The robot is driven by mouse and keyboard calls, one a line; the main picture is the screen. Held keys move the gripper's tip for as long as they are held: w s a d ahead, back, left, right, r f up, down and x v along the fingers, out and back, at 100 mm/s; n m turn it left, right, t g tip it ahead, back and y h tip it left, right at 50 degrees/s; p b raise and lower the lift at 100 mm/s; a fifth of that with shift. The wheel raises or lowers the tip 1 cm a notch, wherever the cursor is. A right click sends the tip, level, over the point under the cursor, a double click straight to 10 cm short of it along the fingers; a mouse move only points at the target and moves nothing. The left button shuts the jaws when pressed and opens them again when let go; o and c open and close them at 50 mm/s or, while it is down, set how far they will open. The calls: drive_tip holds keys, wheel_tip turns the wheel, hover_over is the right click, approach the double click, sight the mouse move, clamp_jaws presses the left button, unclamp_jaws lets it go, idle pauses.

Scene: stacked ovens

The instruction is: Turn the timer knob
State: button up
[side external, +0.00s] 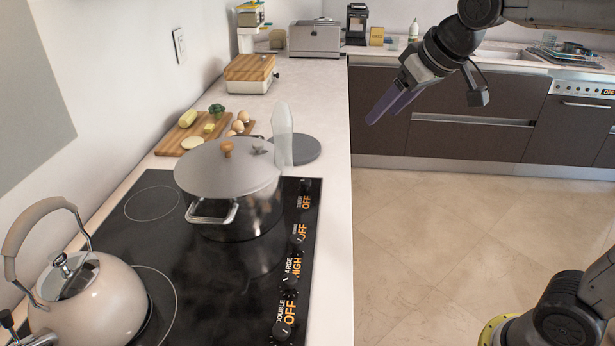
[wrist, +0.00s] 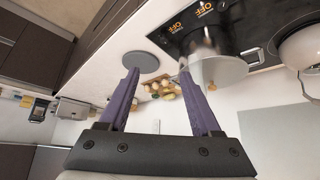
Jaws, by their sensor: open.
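My gripper (side external: 384,114) has purple fingers and hangs over the floor to the right of the counter, well apart from any knob. In the wrist view its fingers (wrist: 160,72) are spread with nothing between them. Several black knobs run along the right edge of the black cooktop (side external: 160,262), including a far one (side external: 305,186) and a near one (side external: 283,330), with orange labels such as OFF and HIGH. The oven panel (side external: 584,90) at the far right also has small controls and a lit OFF.
A lidded steel pot (side external: 245,205) stands close to the cooktop knobs. A beige kettle (side external: 85,300) is at near left. A cutting board (side external: 170,143) with food and a grey round plate (side external: 300,150) lie behind. The floor (side external: 430,240) beside the counter is clear.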

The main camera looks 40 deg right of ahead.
drive_tip(key=w+f+g, duration=0.1)
drive_tip(key=w+f, duration=0.4)
drive_tip(key=w, duration=0.6)
drive_tip(key=g, duration=0.1)
approach(306, 181)
drive_tip(key=x, duration=0.8)
drive_tip(key=shift+w, duration=0.15)
drive_tip(key=shift+c, duration=0.2)
drive_tip(key=shift+g, duration=0.3)
clamp_jaws()
